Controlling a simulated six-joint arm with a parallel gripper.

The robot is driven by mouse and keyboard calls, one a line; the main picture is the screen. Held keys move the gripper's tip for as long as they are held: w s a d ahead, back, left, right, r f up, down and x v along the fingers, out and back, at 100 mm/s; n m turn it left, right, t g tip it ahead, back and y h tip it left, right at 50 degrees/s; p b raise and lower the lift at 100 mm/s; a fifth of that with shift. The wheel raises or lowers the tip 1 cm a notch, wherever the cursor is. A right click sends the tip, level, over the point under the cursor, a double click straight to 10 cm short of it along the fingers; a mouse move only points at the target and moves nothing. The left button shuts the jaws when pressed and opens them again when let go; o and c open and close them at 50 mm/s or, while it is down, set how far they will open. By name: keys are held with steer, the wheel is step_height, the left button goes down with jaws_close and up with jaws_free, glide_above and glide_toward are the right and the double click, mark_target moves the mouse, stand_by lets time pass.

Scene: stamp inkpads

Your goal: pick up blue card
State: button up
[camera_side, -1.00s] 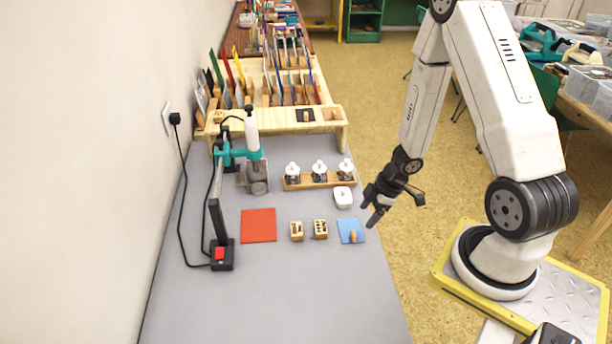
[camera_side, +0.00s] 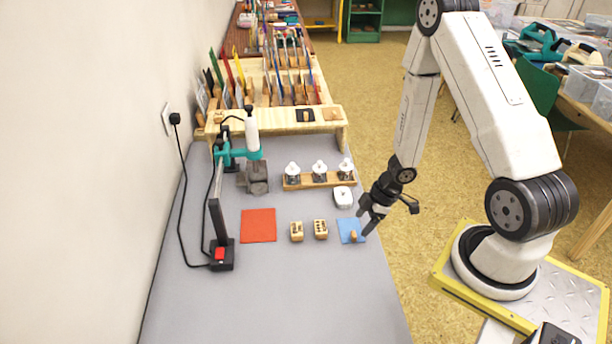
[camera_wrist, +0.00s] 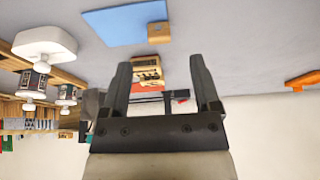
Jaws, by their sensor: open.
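My gripper (camera_side: 364,222) is open and empty, just above the right side of the card. In the wrist view its two fingers (camera_wrist: 158,85) are spread apart, with nothing between them. I cannot tell from the side view how high the fingertips are over the card.
The front of the table is clear.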

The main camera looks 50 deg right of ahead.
mark_target(354, 234)
steer(key=shift+f, duration=0.1)
steer(key=shift+x, duration=2.5)
steer(key=c, duration=1)
